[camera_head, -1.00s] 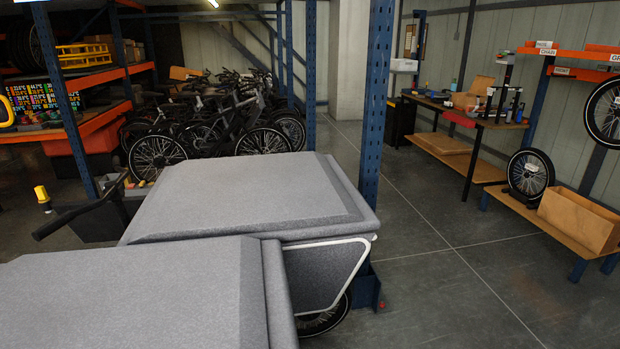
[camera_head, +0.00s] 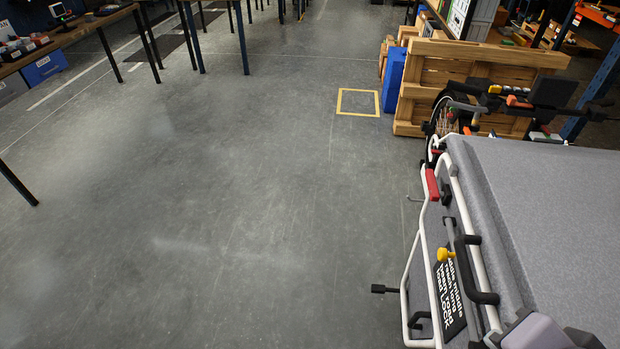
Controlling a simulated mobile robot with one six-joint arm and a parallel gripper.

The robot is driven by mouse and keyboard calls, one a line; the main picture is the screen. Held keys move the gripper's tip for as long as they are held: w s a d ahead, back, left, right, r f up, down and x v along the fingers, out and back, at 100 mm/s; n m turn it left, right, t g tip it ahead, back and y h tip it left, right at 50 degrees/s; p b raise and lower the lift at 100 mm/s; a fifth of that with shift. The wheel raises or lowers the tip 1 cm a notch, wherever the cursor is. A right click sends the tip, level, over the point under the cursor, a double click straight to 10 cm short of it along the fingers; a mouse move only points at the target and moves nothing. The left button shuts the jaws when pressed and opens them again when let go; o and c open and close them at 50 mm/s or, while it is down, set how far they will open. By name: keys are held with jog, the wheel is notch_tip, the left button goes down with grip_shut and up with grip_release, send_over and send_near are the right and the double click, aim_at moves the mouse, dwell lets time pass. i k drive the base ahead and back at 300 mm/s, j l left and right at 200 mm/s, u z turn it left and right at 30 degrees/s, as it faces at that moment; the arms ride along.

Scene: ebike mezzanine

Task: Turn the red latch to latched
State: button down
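A red piece (camera_head: 432,185) sits on the white tube frame at the near-left side of a grey-covered cargo bike (camera_head: 560,190). It looks like a short red bar lying along the tube; I cannot tell if it is the latch or which position it is in. Below it are a black bar handle (camera_head: 470,270), a yellow knob (camera_head: 446,254) and a black sign (camera_head: 449,295) with white lettering, partly readable as "LOCK". A grey and black shape (camera_head: 537,331) cuts into the bottom right edge; I cannot tell what it is. No gripper fingers show.
Open concrete floor (camera_head: 230,200) fills the left and middle. A wooden pallet (camera_head: 470,75) and a blue box (camera_head: 393,80) stand behind the bike, beside a yellow floor square (camera_head: 358,102). Workbenches (camera_head: 75,35) stand at the upper left. A black pedal-like part (camera_head: 384,289) sticks out from the bike.

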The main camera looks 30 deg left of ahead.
aim_at(435, 195)
jog(key=u, duration=0.55)
jog(key=i+j+z, duration=0.6)
jog(key=i+j, duration=0.35)
jog(key=i+j+z, duration=0.3)
jog(key=j, duration=0.3)
jog(key=i+l, duration=0.05)
